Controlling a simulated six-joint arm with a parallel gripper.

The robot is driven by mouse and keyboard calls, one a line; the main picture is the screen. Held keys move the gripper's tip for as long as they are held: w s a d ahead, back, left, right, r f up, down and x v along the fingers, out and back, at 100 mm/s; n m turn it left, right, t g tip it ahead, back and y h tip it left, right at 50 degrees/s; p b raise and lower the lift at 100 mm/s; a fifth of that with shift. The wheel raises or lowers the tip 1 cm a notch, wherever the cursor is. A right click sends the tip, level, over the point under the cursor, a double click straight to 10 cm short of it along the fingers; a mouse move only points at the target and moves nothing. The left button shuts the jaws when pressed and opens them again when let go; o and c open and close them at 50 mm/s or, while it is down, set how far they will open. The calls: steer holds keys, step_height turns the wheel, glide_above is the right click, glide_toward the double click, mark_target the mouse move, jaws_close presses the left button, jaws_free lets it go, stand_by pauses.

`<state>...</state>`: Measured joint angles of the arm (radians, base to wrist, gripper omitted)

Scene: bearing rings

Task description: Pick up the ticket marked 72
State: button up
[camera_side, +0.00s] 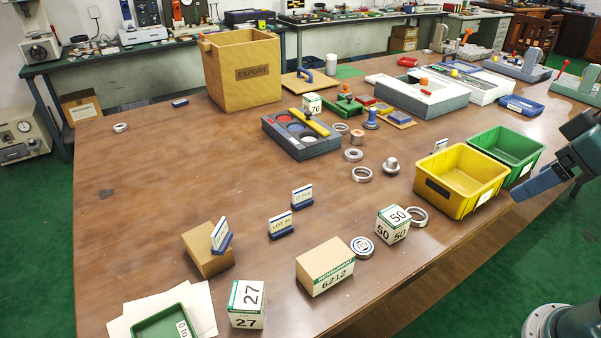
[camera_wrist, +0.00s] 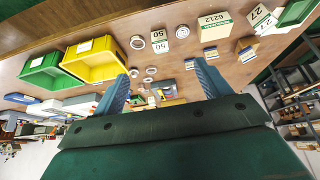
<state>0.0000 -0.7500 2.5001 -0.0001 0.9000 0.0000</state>
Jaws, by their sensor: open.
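Small white tickets stand in blue bases on the brown table. One ticket (camera_side: 302,196) in the middle of the side view seems to read 72 or 75 PCS; the digits are too small to be sure. A second ticket (camera_side: 281,224), just below left, seems to read LOT 30. A third (camera_side: 221,236) is tilted by a small cardboard block, its marking unreadable. In the wrist view, tickets show small beyond the right finger (camera_wrist: 210,53). My gripper (camera_wrist: 163,82) is open and empty, far from the tickets; part of it shows at the right edge in the side view (camera_side: 541,183).
A yellow bin (camera_side: 428,188) and a green bin (camera_side: 511,137) stand at the table's right edge, near my gripper. A 6212 box (camera_side: 325,267), a 50 cube (camera_side: 392,224), a 27 cube (camera_side: 247,303) and bearing rings (camera_side: 362,247) surround the tickets. The table's left part is mostly clear.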

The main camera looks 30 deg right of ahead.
steer(key=shift+o, duration=0.4)
steer(key=w+f+n+t+h, duration=0.1)
steer(key=w+f+n, duration=0.2)
steer(key=w+n, duration=0.35)
steer(key=w+f+n+t+h, duration=0.1)
steer(key=w+f+n, duration=0.25)
steer(key=w, duration=0.65)
steer(key=w+f+n+t+h, duration=0.1)
steer(key=w+f+n+t, duration=0.1)
steer(key=w+n, duration=0.45)
steer(key=w+a+f+n+t+y, duration=0.1)
steer(key=w+a+f+n, duration=0.2)
steer(key=f+n, duration=0.2)
steer(key=w+a+f+n+t+y, duration=0.1)
steer(key=w+a+f+n, duration=0.2)
steer(key=f+n, duration=0.3)
steer(key=w+a+f+n+t, duration=0.1)
steer(key=w+a+f+n, duration=0.2)
steer(key=n, duration=0.4)
steer(key=shift+w+a+f+n+t+y, duration=0.2)
steer(key=shift+a+f, duration=0.2)
steer(key=shift+f, duration=0.2)
steer(key=shift+w+a+f+n+t+y, duration=0.1)
steer(key=shift+a+f+n+t+y, duration=0.1)
steer(key=shift+a+f, duration=0.3)
steer(key=shift+s+a+f+n, duration=0.1)
steer(key=shift+a+f+n, duration=0.1)
steer(key=shift+f+n, duration=0.25)
